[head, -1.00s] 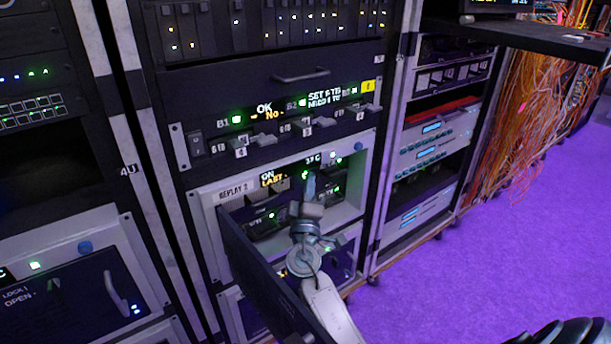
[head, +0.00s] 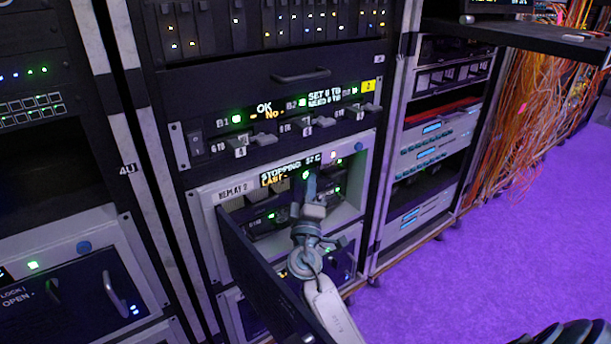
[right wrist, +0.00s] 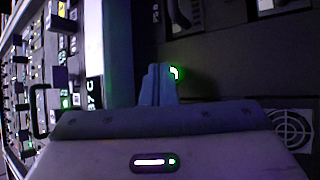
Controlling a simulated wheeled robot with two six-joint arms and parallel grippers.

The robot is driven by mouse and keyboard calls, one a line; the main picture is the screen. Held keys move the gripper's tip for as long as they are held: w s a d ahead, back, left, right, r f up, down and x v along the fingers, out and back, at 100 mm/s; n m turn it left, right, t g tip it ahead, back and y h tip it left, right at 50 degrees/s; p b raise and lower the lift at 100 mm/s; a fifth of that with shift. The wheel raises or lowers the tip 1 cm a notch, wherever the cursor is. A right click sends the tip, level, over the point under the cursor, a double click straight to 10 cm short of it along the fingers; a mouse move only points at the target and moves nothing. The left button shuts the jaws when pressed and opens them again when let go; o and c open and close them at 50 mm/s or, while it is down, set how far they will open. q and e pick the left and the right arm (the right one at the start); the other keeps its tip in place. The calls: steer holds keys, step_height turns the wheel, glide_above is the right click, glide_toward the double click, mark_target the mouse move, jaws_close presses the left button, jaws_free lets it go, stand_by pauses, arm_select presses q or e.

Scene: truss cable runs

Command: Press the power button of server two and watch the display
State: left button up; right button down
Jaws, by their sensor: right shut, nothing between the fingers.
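Server two, labelled "REPLAY 2" (head: 233,192), sits in the middle rack with its dark front door (head: 262,280) swung open. Its display (head: 274,178) reads "STOPPING" with a "C" reading beside it and "LAST" below. The green-lit power button (head: 306,175) is at the tips of my right gripper (head: 311,180), which is shut and empty. In the right wrist view the shut fingers (right wrist: 158,82) reach the green-lit button (right wrist: 174,73) and partly cover it; whether they touch cannot be told. My left gripper is out of view.
A panel with "B1" and "B2" displays (head: 262,112) and small levers sits above server two. The open door stands close to the left of my right arm. Orange cables (head: 535,110) hang at the right above clear purple floor (head: 500,260).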

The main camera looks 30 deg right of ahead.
steer(key=shift+s, duration=0.35)
steer(key=shift+s+d, duration=0.15)
steer(key=shift+s, duration=1.1)
steer(key=shift+s+d, duration=0.1)
steer(key=shift+s, duration=1.15)
